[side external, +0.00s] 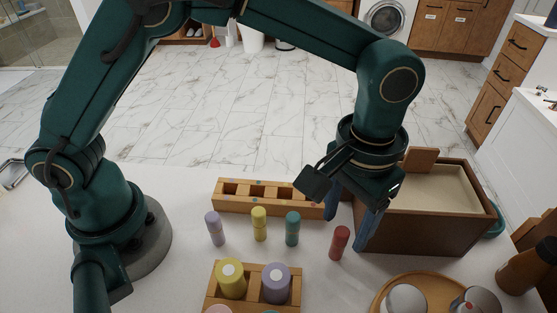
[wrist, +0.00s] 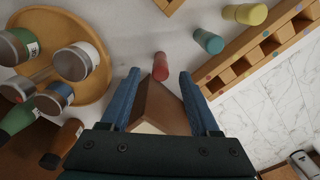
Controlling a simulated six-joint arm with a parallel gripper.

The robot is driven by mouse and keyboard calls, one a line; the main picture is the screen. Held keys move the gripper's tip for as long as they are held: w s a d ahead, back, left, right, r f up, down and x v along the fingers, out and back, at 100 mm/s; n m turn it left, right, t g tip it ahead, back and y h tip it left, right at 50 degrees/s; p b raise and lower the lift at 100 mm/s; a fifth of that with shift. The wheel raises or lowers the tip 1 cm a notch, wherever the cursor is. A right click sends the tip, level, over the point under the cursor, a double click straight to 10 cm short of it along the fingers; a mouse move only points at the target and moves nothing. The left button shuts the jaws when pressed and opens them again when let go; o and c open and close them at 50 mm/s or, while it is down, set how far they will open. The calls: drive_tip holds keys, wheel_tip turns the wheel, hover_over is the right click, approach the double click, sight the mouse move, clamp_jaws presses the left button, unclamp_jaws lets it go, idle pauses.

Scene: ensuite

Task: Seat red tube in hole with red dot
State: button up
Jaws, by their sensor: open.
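The red tube (side external: 340,243) stands upright on the white counter. In the wrist view the red tube (wrist: 160,66) shows near the opening between my fingertips. My gripper (side external: 349,230) is open, its blue fingers pointing down near the tube; it looks empty. I cannot tell whether the fingers surround the tube. The wooden rack (side external: 232,206) with a row of square holes lies behind the tubes; its right end is partly hidden by my gripper in the side view. In the wrist view the rack (wrist: 262,62) has small coloured dots, and a reddish dot (wrist: 208,78) is at its near end.
Purple (side external: 215,229), yellow (side external: 259,224) and teal (side external: 292,229) tubes stand left of the red one. A brown box (side external: 420,235) stands close at the right. A block with larger cylinders (side external: 253,300) and a round wooden tray (side external: 380,300) are in front.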

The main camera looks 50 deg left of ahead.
sight(342, 232)
drive_tip(key=shift+f, duration=1.7)
clamp_jaws()
